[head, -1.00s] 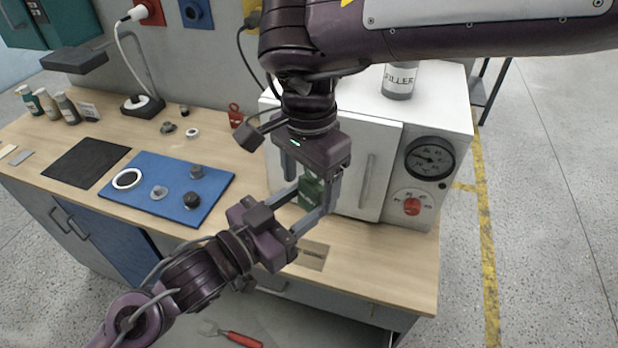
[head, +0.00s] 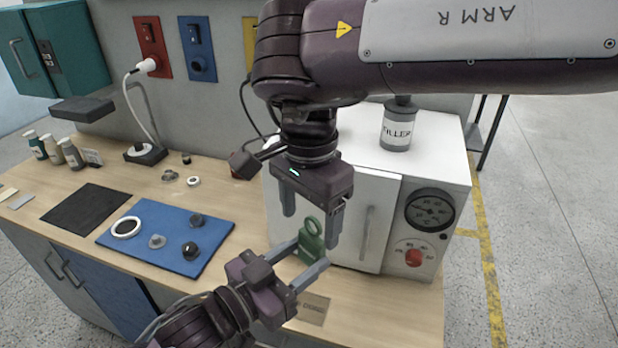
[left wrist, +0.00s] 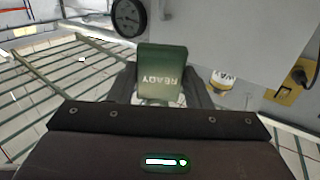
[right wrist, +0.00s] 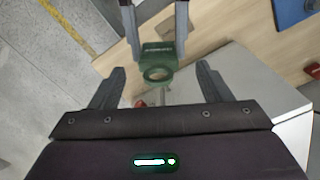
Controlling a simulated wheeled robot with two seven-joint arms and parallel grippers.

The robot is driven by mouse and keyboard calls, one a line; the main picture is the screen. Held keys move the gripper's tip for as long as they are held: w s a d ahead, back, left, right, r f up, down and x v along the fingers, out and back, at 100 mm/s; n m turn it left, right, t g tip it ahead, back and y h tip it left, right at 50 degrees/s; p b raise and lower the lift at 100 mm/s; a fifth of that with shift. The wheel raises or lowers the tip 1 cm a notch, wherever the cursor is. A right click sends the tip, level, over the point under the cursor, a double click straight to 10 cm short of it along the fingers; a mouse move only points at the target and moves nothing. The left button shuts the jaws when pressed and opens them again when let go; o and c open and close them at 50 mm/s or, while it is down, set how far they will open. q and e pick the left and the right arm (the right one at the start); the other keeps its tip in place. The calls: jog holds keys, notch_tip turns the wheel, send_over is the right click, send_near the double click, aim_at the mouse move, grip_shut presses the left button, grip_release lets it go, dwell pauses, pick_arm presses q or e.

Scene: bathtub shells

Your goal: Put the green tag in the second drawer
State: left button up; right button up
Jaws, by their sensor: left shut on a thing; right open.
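The green tag (head: 312,240), with a ring at its top, is held between the fingers of my left gripper (head: 310,254), in front of the white oven. In the left wrist view the tag (left wrist: 162,75) shows a "READY" label between the fingers. My right gripper (head: 311,228) is open, pointing down just above the tag's ring. In the right wrist view the tag (right wrist: 158,60) lies beyond my open right fingers (right wrist: 160,78), its ring facing them. The second drawer cannot be made out; the bench front below is mostly hidden by my left arm or out of frame.
The white oven (head: 385,225) with gauge and red knob stands close behind the grippers. A filler bottle (head: 398,125) stands on it. A blue mat (head: 150,250) with small parts lies left. Cabinet doors with handles (head: 70,270) show at the bench's front left.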

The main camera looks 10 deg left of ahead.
aim_at(309, 236)
jog(key=r+m, duration=0.4)
jog(key=r, duration=0.1)
jog(key=r+m, duration=0.2)
jog(key=shift+w+d+r+m, duration=0.25)
jog(key=shift+w+m, duration=0.05)
pick_arm(q)
jog(key=w+d+f+m+g+h, duration=0.4)
jog(key=f+g, duration=0.1)
jog(key=shift+m+g, duration=0.3)
pick_arm(e)
jog(key=w+d+f+m, duration=0.1)
jog(key=f+m, duration=0.6)
jog(key=m, duration=1)
jog(key=w+d+f+m, duration=0.1)
jog(key=d+f+m, duration=0.2)
jog(key=f+m, duration=0.5)
jog(key=m, duration=0.8)
jog(key=shift+w+m, duration=0.4)
